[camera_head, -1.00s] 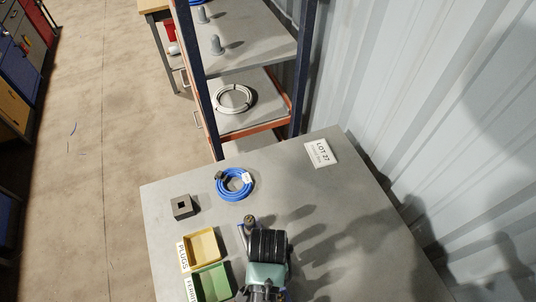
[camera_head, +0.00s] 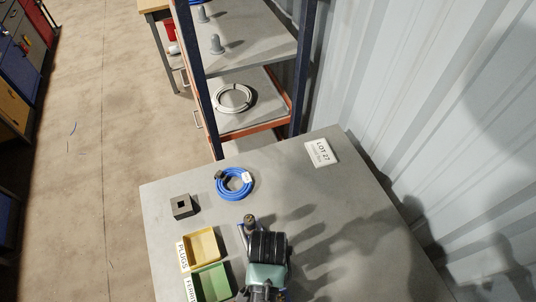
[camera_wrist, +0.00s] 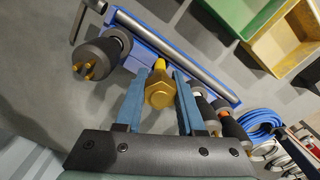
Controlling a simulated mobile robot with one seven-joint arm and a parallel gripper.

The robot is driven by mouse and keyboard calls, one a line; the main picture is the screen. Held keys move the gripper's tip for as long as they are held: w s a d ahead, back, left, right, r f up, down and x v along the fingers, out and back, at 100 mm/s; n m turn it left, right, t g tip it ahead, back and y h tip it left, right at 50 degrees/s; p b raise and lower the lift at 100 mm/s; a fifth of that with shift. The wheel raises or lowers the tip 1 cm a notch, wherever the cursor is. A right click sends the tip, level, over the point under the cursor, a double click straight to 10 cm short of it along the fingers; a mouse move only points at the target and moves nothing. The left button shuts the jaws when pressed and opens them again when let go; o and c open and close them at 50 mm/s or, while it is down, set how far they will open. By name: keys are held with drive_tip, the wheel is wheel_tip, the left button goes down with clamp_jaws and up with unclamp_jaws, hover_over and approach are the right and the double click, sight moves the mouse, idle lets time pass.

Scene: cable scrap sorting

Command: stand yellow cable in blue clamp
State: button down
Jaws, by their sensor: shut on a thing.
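In the wrist view my gripper (camera_wrist: 162,82) is shut on a gold hex-bodied piece with a yellow tip (camera_wrist: 159,92), which looks like the end of the yellow cable. Its far part is hidden. Just beyond the fingertips is a blue clamp (camera_wrist: 138,58) with a silver bar (camera_wrist: 170,45) along it. I cannot tell whether the yellow piece touches the clamp. In the head view my arm hides most of this area; a bit of the clamp (camera_head: 242,232) shows beside it.
A dark connector with gold pins (camera_wrist: 97,57) is left of my fingers; another with an orange band (camera_wrist: 233,127) is right. In the head view, a yellow tray (camera_head: 201,244), green tray (camera_head: 210,281), grey block (camera_head: 182,206) and blue coil (camera_head: 235,184) lie nearby.

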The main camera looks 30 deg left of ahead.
drive_tip(key=shift+c, duration=2.2)
unclamp_jaws()
wheel_tip(320, 180, up, 7)
drive_tip(key=p, duration=0.8)
